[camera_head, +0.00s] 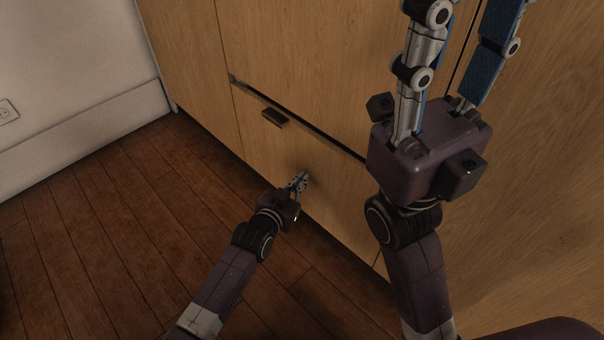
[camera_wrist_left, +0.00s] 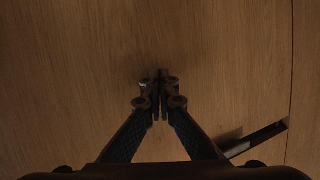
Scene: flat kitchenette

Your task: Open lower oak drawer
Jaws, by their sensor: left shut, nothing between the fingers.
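The lower oak drawer (camera_head: 265,150) is a flat wood front low on the cabinet. A dark gap (camera_head: 300,118) runs along its top edge; I cannot tell whether the drawer stands slightly out. Its short dark handle (camera_head: 275,118) sits near the top. My left gripper (camera_head: 303,177) is shut and empty at the drawer front, below and right of the handle; contact is unclear. My right gripper's fingers (camera_head: 462,45) are spread, with tips cut off at the top.
A plain oak front (camera_head: 300,50) is above the drawer, and a tall oak panel (camera_head: 550,150) stands at the right. Clear wooden floor (camera_head: 110,220) lies left of the drawer. A white wall with a socket (camera_head: 8,111) is at the far left.

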